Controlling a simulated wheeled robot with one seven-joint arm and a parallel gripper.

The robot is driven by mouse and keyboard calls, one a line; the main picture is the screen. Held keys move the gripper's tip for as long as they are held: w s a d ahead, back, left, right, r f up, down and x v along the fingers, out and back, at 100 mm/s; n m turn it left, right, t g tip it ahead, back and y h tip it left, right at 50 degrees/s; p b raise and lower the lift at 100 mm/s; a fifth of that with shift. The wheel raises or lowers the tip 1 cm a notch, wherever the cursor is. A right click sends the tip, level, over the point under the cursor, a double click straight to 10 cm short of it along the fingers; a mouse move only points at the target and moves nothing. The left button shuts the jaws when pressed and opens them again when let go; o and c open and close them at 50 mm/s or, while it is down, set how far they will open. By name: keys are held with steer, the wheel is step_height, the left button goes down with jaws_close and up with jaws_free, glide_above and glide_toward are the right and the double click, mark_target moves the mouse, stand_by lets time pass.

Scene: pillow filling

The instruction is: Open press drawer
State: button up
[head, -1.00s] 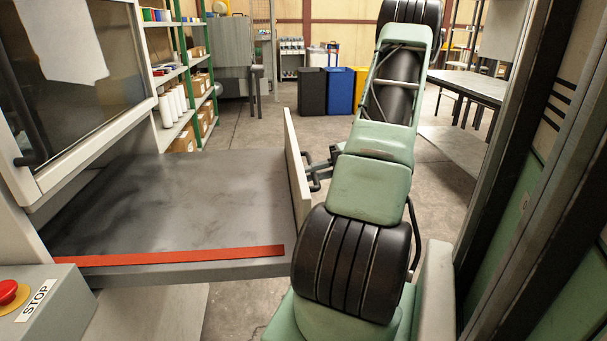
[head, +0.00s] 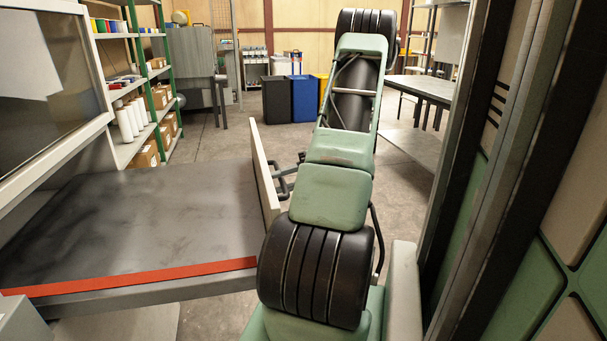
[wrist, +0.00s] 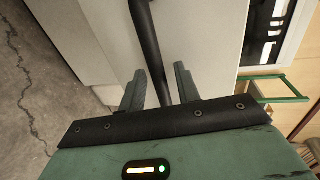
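The press drawer (head: 150,215) is a dark grey flat tray with a red strip along its near edge. It stands pulled out from below the press window (head: 45,85). Its pale front panel (head: 263,175) faces right. A dark handle (head: 283,181) shows beyond the panel, partly hidden by my arm. In the wrist view my gripper (wrist: 160,85) has its two fingers apart, one on either side of the dark handle bar (wrist: 147,40). A gap shows between the bar and the right finger.
A green shelf (head: 135,85) with rolls and boxes stands behind the drawer. Black and blue bins (head: 305,98) are at the back, a table (head: 425,90) at the right. A dark frame post (head: 470,150) stands close on the right. Floor beyond the drawer is clear.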

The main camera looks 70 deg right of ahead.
steer(key=v, duration=1.7)
steer(key=shift+w, duration=0.1)
